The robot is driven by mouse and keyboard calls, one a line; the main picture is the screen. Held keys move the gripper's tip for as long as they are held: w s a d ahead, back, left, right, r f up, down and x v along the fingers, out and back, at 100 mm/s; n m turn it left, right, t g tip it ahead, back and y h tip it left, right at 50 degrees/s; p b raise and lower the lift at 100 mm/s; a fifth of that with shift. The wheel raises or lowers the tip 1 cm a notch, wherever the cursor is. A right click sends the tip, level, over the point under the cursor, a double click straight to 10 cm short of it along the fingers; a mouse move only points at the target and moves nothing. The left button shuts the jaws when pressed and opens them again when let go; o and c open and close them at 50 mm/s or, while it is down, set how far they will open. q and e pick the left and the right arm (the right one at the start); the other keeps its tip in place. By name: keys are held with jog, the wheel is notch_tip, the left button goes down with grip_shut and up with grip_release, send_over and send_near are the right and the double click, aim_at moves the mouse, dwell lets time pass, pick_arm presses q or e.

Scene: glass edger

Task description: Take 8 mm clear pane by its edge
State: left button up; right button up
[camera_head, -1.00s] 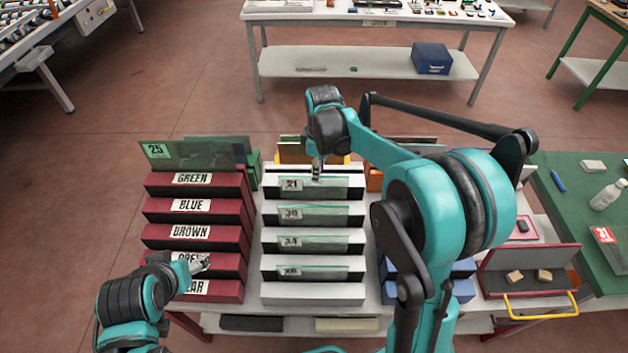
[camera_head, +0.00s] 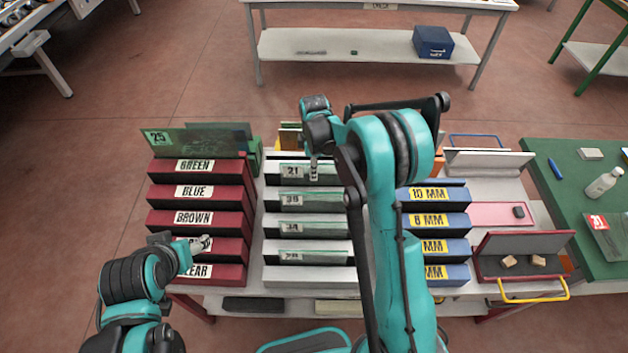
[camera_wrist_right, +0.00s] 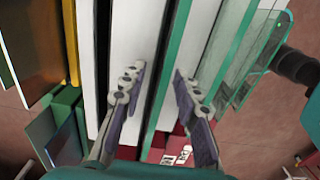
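Clear panes with green-tinted edges stand in the slots of the white rack (camera_head: 315,278), with number tags on them. The rearmost pane, tagged 21 (camera_head: 292,171), is by my right gripper (camera_head: 314,176). In the right wrist view the right gripper (camera_wrist_right: 158,74) is open. Its fingers lie either side of a thin green pane edge (camera_wrist_right: 172,70), apart from each other; contact is not clear. No thickness is readable on the panes. My left gripper (camera_head: 200,243) is in front of the red rack, at a partly hidden label; its finger gap is too small to judge.
The red rack (camera_head: 193,217) with colour labels stands left, with a green pane tagged 25 (camera_head: 200,141) behind it. Blue blocks (camera_head: 432,222) with yellow thickness labels, including 10 MM and 8 MM, stand right. An open box (camera_head: 525,243) with a yellow handle lies further right.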

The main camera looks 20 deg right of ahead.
jog(key=shift+r, duration=0.1)
grip_shut()
